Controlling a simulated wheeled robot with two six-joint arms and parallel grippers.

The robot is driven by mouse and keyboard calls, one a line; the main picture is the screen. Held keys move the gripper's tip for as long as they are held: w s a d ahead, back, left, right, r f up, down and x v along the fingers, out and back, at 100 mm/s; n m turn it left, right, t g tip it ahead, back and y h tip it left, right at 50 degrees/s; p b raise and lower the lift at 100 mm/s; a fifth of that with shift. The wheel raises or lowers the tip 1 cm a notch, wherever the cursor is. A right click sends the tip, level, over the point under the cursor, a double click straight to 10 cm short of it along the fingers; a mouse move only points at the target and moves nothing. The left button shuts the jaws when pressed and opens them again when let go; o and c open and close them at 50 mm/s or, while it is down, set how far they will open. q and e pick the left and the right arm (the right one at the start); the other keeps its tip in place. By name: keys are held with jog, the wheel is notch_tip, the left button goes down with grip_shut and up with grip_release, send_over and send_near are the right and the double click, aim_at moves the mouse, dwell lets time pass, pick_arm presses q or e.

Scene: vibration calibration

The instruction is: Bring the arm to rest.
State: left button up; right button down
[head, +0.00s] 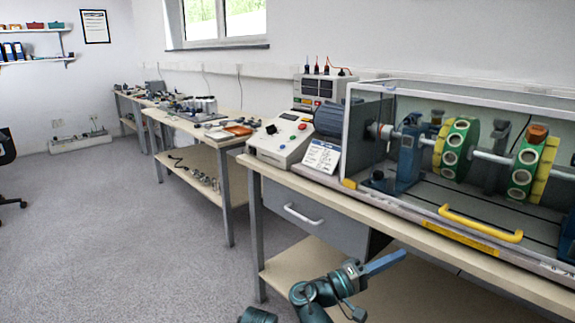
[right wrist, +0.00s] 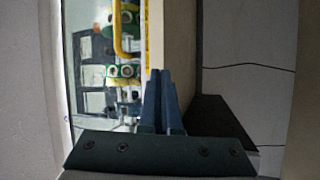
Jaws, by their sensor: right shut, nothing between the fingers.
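My right gripper (head: 385,263) shows at the bottom of the head view, in front of the workbench and below its top edge. Its blue fingers are closed together with nothing between them, and they point to the right. In the right wrist view the shut fingers (right wrist: 161,85) stand side by side, near the bench edge, and touch nothing that I can make out. My teal right arm (head: 318,292) reaches up from the bottom edge of the head view. My left gripper is not in view.
The bench (head: 408,236) carries a vibration rig with green discs (head: 456,150), a yellow handle (head: 480,222) and a control box (head: 283,137). A drawer handle (head: 303,214) sticks out below the bench top. A lower shelf (head: 310,268) lies behind my arm. The grey floor (head: 130,250) at left is clear.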

jog(key=s+a+f+n+g+y+p, duration=0.1)
jog(key=s+a+f+y, duration=0.15)
jog(key=f+y, duration=0.55)
jog(key=s+a+f+n+g+y, duration=0.1)
jog(key=s+a+f+y, duration=0.15)
jog(key=f, duration=0.85)
jog(key=s+a+f+n+g+y, duration=0.1)
jog(key=s+a+f+y, duration=0.15)
jog(key=a, duration=0.25)
jog(key=s+a+f+n+g+y+p, duration=0.1)
jog(key=s+a+f+y, duration=0.1)
jog(key=a+y, duration=0.25)
jog(key=s+a+f+g+y, duration=0.1)
jog(key=s+a+f+y, duration=0.15)
jog(key=a, duration=0.35)
notch_tip(320, 180, up, 38)
jog(key=p, duration=3.8)
jog(key=shift+w+a, duration=0.2)
jog(key=shift+w, duration=0.15)
jog(key=shift+f, duration=0.1)
